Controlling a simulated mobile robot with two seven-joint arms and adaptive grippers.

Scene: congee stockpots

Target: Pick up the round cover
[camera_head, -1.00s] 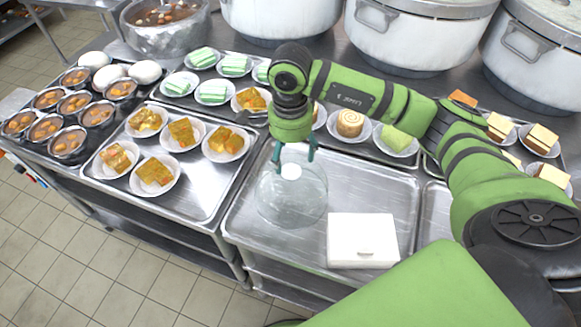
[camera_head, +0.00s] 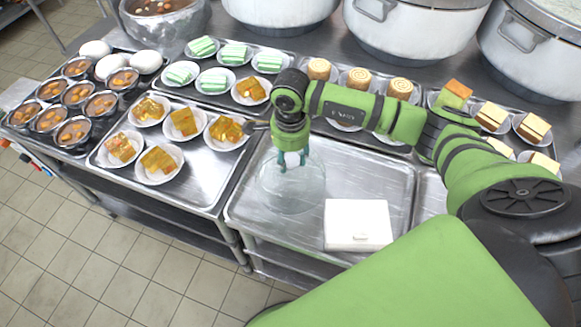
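The round cover (camera_head: 291,194) is a clear, see-through dome. It stands on a bare metal tray (camera_head: 384,183) at the middle of the counter, left of a white box. My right gripper (camera_head: 292,161) points down from above the dome. Its two teal fingers are drawn in close on the knob at the dome's top, which they mostly hide. I see no clear gap between the dome's lower edge and the tray. My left gripper is not in view.
The white box (camera_head: 357,224) sits close to the right of the dome. A tray of yellow cakes on plates (camera_head: 183,123) lies to the left. Rolls, green cakes and sandwiches (camera_head: 491,117) are behind and right. Large pots (camera_head: 417,33) stand at the back.

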